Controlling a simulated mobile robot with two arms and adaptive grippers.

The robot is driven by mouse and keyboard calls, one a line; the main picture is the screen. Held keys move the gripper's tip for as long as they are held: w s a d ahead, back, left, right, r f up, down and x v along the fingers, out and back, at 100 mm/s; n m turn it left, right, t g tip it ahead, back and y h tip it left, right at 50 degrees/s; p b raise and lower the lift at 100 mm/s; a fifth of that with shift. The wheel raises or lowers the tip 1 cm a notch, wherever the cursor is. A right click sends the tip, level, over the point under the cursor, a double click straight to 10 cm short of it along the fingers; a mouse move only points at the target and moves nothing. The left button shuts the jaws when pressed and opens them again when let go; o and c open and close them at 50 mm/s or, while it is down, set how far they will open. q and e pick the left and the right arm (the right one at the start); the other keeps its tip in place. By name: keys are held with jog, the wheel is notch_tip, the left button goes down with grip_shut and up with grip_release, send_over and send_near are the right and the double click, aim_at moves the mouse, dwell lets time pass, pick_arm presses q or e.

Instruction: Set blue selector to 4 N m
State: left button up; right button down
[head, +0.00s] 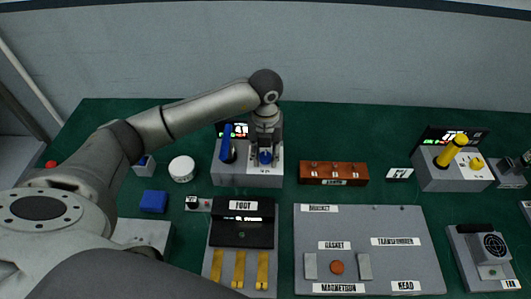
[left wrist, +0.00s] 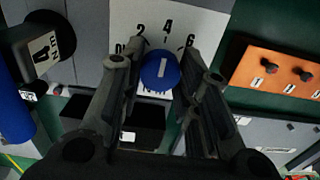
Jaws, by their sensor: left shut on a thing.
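The blue selector (head: 265,158) is a round knob on the front of a grey box (head: 250,179). In the left wrist view, the blue selector (left wrist: 160,72) carries a white line that points roughly up at the 4, with 2 and 6 on either side. My left gripper (head: 266,148) comes down over the knob from above. In the left wrist view, the fingers of my left gripper (left wrist: 157,80) stand on both sides of the knob and are shut on it. My right gripper is not in view.
A blue handle (head: 228,143) stands just left of the selector on the same box. A brown block (head: 333,173) with several knobs is to the right. A black panel (head: 241,231) and a grey labelled board (head: 370,222) lie in front. Green table shows between them.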

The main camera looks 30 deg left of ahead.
aim_at(265, 156)
pick_arm(q)
jog(key=o, duration=1)
notch_tip(265, 156, up, 12)
jog(key=shift+r, duration=0.1)
dwell(0.4)
